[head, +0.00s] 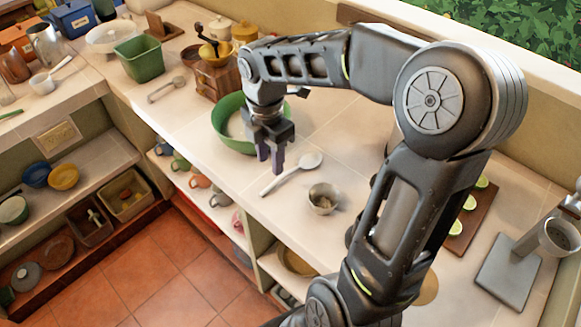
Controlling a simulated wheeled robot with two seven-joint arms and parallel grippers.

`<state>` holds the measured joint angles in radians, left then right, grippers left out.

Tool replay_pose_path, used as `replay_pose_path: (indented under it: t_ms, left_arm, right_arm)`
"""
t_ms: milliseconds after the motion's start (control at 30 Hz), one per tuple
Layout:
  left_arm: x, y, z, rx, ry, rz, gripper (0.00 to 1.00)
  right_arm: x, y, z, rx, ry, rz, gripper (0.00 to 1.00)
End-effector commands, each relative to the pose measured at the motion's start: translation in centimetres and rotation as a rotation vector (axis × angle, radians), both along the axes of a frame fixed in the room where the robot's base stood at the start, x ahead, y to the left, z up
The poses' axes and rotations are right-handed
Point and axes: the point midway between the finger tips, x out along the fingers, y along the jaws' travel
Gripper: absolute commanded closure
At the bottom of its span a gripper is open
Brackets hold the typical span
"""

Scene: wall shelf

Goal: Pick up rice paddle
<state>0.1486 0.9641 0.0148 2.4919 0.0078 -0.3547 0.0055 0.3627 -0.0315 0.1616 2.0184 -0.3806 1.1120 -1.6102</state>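A pale rice paddle (309,161) lies flat on the tiled counter, its rounded head toward the upper right and its thin handle running down to the left, near the front edge. My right gripper (270,160) points down just left of and above the paddle in the picture, in front of a green bowl (222,128). Its two dark fingers are apart with nothing seen between them. It appears to be above the counter and not touching the paddle. My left gripper is out of view.
A small metal cup (323,199) stands right of the paddle. A wooden grinder (212,75) stands behind the green bowl. A grey spoon (165,89) and a green square container (138,59) are farther left. A board with lime halves (470,202) lies at right.

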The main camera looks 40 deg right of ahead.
Motion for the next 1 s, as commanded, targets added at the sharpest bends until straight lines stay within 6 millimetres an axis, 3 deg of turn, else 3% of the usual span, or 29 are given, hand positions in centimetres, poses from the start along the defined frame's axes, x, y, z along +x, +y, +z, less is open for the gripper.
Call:
replay_pose_path:
  t_ms: [300,667,1000]
  left_arm:
    - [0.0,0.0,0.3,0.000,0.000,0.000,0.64]
    - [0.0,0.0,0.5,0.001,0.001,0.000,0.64]
    - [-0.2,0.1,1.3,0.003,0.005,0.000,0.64]
  right_arm:
    - [-0.1,0.0,-2.6,0.002,0.001,-0.002,0.63]
    - [-0.1,0.0,-3.0,0.002,0.002,-0.002,0.63]
    - [-0.3,-0.1,-7.5,0.002,0.002,-0.001,0.63]
